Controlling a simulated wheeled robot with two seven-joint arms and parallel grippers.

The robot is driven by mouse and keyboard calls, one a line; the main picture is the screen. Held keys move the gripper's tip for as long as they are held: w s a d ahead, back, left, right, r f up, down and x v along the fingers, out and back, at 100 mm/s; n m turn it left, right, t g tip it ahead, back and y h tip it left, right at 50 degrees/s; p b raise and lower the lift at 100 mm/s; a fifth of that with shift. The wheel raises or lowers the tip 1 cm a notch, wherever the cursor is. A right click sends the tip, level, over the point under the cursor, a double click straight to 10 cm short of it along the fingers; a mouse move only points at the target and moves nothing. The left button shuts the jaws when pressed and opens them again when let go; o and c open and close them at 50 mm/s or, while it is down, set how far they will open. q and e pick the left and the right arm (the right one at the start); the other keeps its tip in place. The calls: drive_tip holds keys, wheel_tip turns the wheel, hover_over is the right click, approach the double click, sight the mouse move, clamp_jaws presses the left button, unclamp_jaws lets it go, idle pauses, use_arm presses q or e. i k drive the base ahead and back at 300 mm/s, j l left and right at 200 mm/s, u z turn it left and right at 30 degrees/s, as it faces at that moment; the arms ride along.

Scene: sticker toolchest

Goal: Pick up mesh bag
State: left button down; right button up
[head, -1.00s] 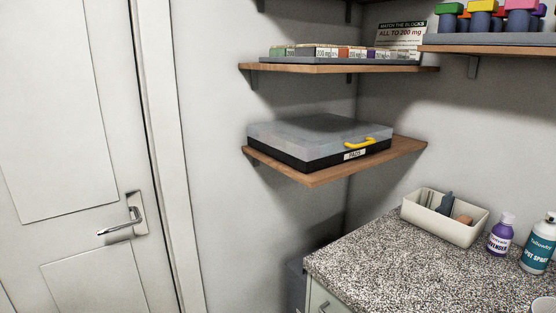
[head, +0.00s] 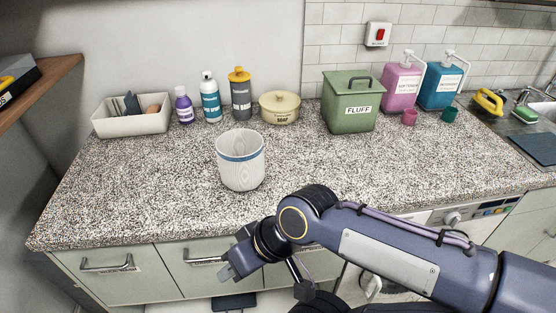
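A white, ribbed, round bag-like container with a blue band near its rim, which looks like the mesh bag (head: 240,168), stands upright on the speckled counter (head: 330,165), near the middle. Its top is open. My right gripper (head: 230,265) is below and in front of it, beyond the counter's front edge, near the drawer fronts. It is apart from the bag, and nothing shows in it. Its fingers are small and angled, so I cannot tell if they are open or shut. My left gripper is out of view.
Along the back stand a cream bin (head: 132,122), a purple bottle (head: 184,108), a teal spray can (head: 210,100), a grey bottle (head: 241,98), a cream tin (head: 280,108) and a green FLUFF box (head: 350,105). The counter left of the bag is clear.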

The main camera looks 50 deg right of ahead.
sight(241, 152)
drive_tip(key=l+z, duration=0.1)
drive_tip(key=z, duration=1.3)
